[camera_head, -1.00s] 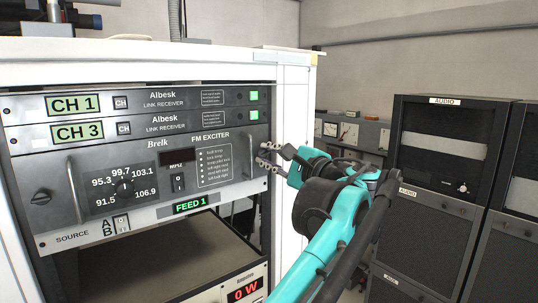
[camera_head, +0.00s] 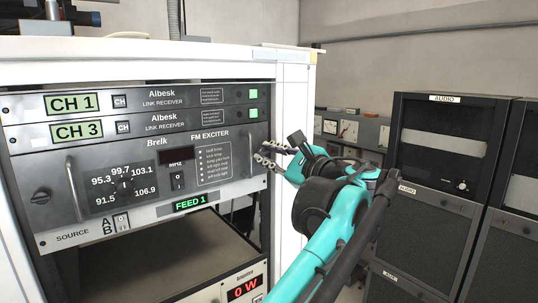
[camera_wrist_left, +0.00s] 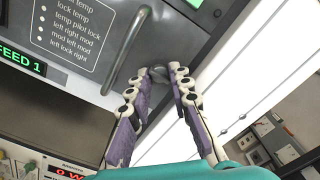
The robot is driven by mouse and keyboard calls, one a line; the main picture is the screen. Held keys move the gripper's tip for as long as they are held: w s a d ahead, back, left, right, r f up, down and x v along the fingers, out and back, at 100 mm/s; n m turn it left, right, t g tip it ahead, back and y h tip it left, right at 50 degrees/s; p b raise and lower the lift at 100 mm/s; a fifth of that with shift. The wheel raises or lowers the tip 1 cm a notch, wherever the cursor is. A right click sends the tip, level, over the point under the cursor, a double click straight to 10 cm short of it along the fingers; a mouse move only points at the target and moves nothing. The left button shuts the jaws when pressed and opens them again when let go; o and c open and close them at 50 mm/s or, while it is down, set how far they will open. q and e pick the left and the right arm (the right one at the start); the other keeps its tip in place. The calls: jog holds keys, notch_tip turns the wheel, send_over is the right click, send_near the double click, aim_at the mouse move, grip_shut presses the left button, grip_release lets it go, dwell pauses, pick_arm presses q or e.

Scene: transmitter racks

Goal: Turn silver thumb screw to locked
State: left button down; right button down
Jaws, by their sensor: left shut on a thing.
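The silver thumb screw (camera_wrist_left: 158,73) is a small grey knob at the right edge of the FM exciter panel (camera_head: 222,141), just right of the panel's handle. In the left wrist view it sits between the fingertips of my left gripper (camera_wrist_left: 159,78), which is shut on it. In the head view my left gripper (camera_head: 266,155) reaches the panel's right edge, and its fingers hide the screw. Any lock marking on the screw is too small to make out. My right gripper is not in view.
A metal handle (camera_head: 248,155) stands out from the panel close left of the fingers. The white rack frame (camera_head: 292,110) rises right beside them. Dark audio racks (camera_head: 440,150) stand further right. An open shelf space lies below the exciter.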

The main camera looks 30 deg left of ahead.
pick_arm(q)
jog(key=c, duration=1.4)
grip_release()
jog(key=v, duration=1.2)
